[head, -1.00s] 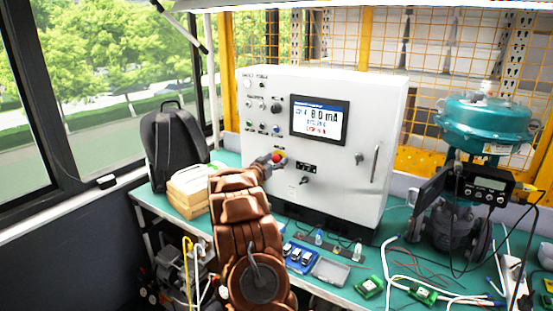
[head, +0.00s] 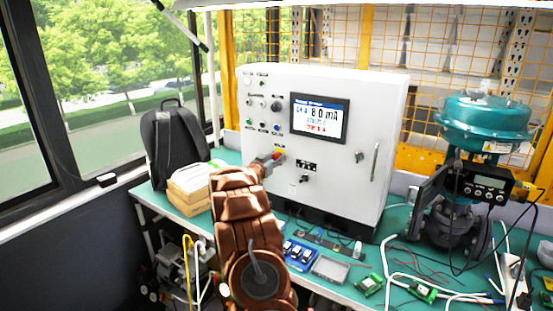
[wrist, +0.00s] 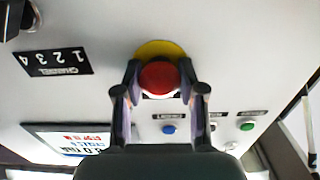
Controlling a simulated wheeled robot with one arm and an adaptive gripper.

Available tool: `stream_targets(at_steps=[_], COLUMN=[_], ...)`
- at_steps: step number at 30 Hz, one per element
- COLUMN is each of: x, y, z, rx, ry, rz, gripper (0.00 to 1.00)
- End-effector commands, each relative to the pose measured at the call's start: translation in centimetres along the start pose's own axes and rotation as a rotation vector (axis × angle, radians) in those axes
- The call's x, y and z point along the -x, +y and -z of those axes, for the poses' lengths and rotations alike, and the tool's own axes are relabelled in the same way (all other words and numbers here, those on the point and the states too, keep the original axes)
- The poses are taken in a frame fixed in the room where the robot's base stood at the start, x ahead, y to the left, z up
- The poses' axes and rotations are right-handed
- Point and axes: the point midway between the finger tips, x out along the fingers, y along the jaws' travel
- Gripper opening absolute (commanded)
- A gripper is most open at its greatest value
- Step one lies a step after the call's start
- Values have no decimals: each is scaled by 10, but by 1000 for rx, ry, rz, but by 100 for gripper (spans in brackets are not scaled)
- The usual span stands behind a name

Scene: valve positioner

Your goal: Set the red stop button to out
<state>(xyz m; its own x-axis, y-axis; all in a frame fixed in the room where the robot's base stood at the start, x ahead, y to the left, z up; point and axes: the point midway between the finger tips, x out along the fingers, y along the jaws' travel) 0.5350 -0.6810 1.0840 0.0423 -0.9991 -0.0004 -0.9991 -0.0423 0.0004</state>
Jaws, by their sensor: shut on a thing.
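The red stop button (wrist: 160,78) sits on a yellow round plate (wrist: 160,48) on the front of the white control cabinet (head: 335,175). In the head view the red button (head: 278,155) shows just past my gripper (head: 271,160), low on the left of the cabinet front. In the wrist view my gripper (wrist: 160,88) has one finger on each side of the button's red head and is shut on it. A light band shows at the near edge of the red head. How far the button stands out from the panel is hard to tell.
A blue button (wrist: 169,130) and a green button (wrist: 247,127) lie near the fingers. The channel selector plate (wrist: 54,61) and the display (head: 319,118) are beside them. A black backpack (head: 175,145) and a teal valve actuator (head: 487,120) flank the cabinet.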

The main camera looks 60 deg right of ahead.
Motion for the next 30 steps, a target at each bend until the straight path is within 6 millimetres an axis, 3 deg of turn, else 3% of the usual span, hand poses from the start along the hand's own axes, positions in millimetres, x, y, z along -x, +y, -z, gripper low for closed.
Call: stream_targets(at_steps=[29, 30], x=[11, 11], y=[0, 0], z=[2, 2], rx=[-2, -2], ry=[3, 3], rz=[-1, -1], gripper=[0, 42])
